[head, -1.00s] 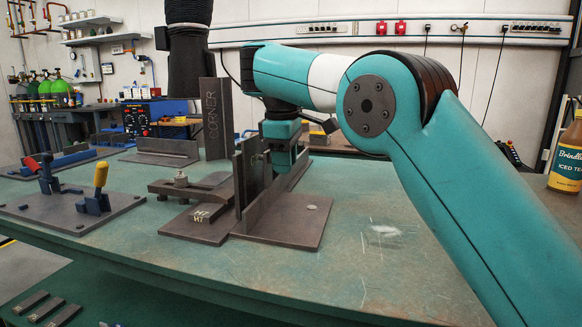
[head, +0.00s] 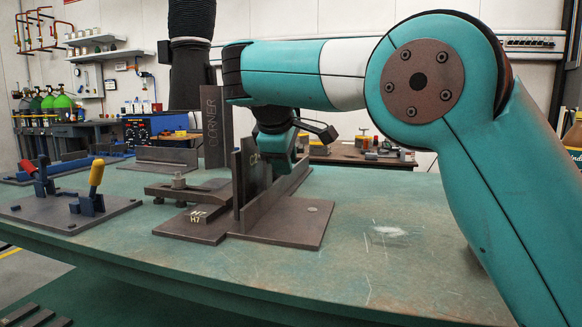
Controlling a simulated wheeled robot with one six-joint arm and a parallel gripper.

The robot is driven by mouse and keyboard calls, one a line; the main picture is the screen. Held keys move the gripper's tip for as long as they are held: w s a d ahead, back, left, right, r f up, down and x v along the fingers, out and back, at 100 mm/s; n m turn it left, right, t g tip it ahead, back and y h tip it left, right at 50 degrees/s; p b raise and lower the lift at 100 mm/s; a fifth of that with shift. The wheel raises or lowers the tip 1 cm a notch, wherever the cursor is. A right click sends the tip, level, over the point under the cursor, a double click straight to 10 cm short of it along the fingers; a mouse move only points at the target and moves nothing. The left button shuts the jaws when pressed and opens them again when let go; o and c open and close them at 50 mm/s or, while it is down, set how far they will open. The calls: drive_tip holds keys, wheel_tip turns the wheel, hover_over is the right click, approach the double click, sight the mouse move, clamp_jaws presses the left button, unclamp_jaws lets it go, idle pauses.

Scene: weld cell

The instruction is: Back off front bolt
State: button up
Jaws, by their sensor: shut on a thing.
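A dark steel fixture stands on the green bench, with a flat base plate (head: 300,228) and upright plates (head: 258,190) meeting in a corner. A tall plate marked CORNER (head: 212,128) rises behind it. A clamp bar with a bolt and nut (head: 179,181) lies on its left, beside a block marked H7 (head: 198,216). My gripper (head: 283,160) is down at the upright plates, on their far right side. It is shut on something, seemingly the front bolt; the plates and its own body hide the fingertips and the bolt.
A plate with toggle clamps, one yellow-handled (head: 96,172) and one red-handled (head: 28,167), lies at left. A dark hose column (head: 190,65) hangs behind. The bench top right of the fixture (head: 390,250) is clear. A bottle (head: 574,135) is partly visible at the right edge.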

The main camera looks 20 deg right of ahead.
drive_tip(key=shift+t+h+b, duration=0.5)
drive_tip(key=shift+t+b, duration=0.1)
drive_tip(key=shift+t, duration=0.2)
drive_tip(key=o, duration=0.6)
drive_tip(key=shift+o, duration=0.2)
drive_tip(key=shift+s+a+r+p, duration=0.2)
drive_tip(key=shift+s+r+p, duration=0.15)
drive_tip(key=shift+r+p, duration=0.3)
drive_tip(key=shift+p+v, duration=1.5)
drive_tip(key=shift+v, duration=0.3)
drive_tip(key=shift+f, duration=0.1)
